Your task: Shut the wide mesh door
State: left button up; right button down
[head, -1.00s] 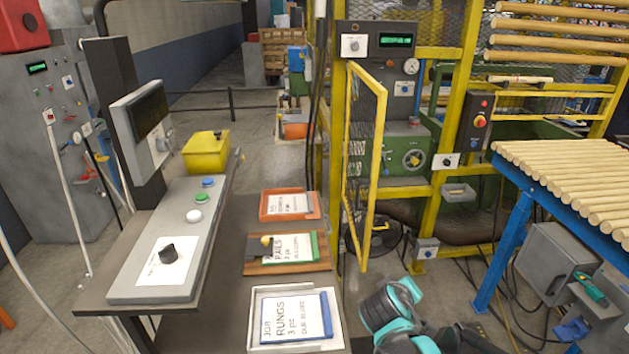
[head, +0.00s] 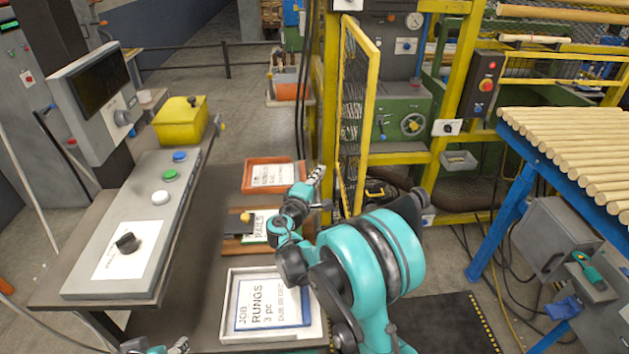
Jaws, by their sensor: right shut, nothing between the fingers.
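The wide mesh door (head: 354,105), a yellow frame with dark mesh, stands open, swung out from the yellow machine frame (head: 455,80) and seen nearly edge-on. My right gripper (head: 317,176) is shut and empty. It is just left of the door's lower part in the picture; I cannot tell whether it touches the door. My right arm hides part of the area below the door. A small part of my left gripper (head: 178,347) shows at the bottom edge, too little to tell its state.
A control desk (head: 185,215) with buttons, a yellow box (head: 181,122) and a screen stands at left. A blue-legged rack of wooden rods (head: 570,150) stands at right.

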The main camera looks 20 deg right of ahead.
jog(key=w+d+b, duration=0.1)
jog(key=d, duration=0.5)
jog(key=shift+w+d, duration=0.25)
jog(key=shift+d, duration=0.05)
